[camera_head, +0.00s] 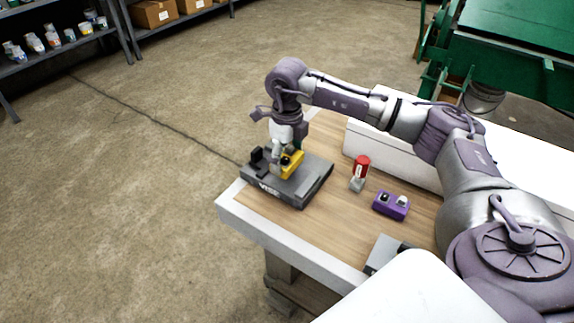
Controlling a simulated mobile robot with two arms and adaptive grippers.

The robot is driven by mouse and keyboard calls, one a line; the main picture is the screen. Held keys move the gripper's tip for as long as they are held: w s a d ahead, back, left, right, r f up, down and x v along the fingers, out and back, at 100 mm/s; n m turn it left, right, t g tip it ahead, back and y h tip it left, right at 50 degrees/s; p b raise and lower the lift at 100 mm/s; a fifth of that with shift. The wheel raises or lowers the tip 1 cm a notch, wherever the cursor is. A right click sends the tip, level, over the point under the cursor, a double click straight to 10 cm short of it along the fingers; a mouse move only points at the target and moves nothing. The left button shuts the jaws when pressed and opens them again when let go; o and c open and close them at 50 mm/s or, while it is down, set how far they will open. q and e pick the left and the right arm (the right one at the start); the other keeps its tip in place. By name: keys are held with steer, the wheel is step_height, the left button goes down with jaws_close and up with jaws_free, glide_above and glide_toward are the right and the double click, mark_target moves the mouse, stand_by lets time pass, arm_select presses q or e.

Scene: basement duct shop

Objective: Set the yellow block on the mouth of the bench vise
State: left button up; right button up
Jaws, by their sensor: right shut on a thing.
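The bench vise (287,192), a dark grey block with raised jaws, sits near the far left corner of the wooden bench (316,228). My right gripper (285,158) points down over it and is shut on the yellow block (292,165). The block is at the vise's top, beside a black jaw piece. I cannot tell whether it touches the vise. The gripper partly hides the block and the vise mouth. My left gripper is not in view.
A red and grey item (361,170) and a purple block (391,205) stand right of the vise. A grey item (385,251) lies near the front edge. A long white box (365,143) bounds the bench's back. Shelves and a green machine stand beyond.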

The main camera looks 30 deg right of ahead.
mark_target(287, 165)
step_height(287, 165, down, 3)
steer(key=shift+f+p, duration=0.1)
steer(key=shift+p, duration=0.35)
steer(key=shift+f, duration=0.4)
steer(key=o, duration=1.3)
steer(key=shift+f, duration=0.15)
steer(key=shift+c, duration=0.2)
